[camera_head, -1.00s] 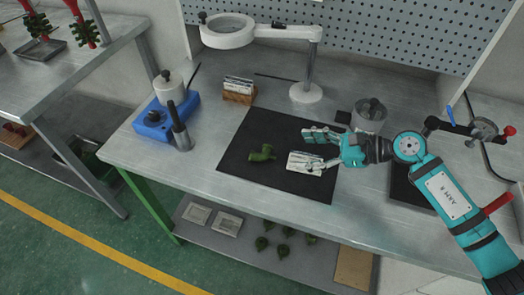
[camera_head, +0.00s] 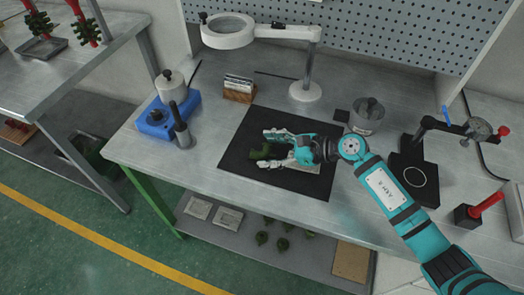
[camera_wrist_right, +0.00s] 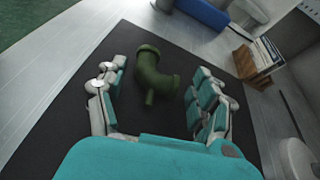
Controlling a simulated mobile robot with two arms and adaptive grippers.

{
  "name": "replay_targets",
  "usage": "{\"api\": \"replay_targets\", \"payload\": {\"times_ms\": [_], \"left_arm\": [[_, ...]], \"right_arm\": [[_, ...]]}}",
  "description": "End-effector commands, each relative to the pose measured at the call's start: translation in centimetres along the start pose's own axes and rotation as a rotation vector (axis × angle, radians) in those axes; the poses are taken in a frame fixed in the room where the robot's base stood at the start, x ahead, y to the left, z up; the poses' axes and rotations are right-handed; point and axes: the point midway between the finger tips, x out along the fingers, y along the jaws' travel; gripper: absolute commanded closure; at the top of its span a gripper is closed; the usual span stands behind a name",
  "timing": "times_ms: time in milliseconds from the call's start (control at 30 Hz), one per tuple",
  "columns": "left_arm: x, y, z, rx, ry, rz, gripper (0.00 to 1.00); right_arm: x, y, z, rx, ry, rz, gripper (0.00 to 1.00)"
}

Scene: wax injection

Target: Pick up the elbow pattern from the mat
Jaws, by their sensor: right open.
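The dark green elbow pattern (camera_head: 263,152) lies on the black mat (camera_head: 232,160) on the workbench. In the right wrist view the elbow pattern (camera_wrist_right: 152,72) shows whole, a bent tube with flanged ends and a short stub. My right gripper (camera_head: 268,149) reaches in from the right, low over the mat. Its fingers are spread, one on each side of the elbow pattern, and the wrist view (camera_wrist_right: 155,90) shows a gap on both sides. In the head view the fingers partly cover the pattern. My left gripper is not in view.
A blue heater with a pot (camera_head: 168,118) stands left of the mat. A card holder (camera_head: 238,90) and a magnifier lamp (camera_head: 306,90) stand behind it. A metal pot (camera_head: 367,117) and a clamp device (camera_head: 450,130) are to the right. Several green patterns lie on the shelf below.

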Motion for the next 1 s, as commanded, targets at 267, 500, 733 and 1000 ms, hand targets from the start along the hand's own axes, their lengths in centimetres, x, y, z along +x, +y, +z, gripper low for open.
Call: {"api": "replay_targets", "payload": {"times_ms": [267,500,733,1000], "left_arm": [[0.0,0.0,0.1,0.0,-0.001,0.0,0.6],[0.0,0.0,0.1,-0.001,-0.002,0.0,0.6],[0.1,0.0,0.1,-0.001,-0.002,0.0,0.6],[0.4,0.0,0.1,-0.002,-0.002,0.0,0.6]], "right_arm": [[-0.1,0.0,0.0,0.0,0.0,0.0,0.59],[-0.1,0.0,0.0,0.0,-0.001,0.0,0.8],[-0.2,-0.1,0.2,-0.002,-0.001,0.0,0.8],[-1.2,-0.5,2.6,-0.005,-0.001,-0.001,0.8]]}}
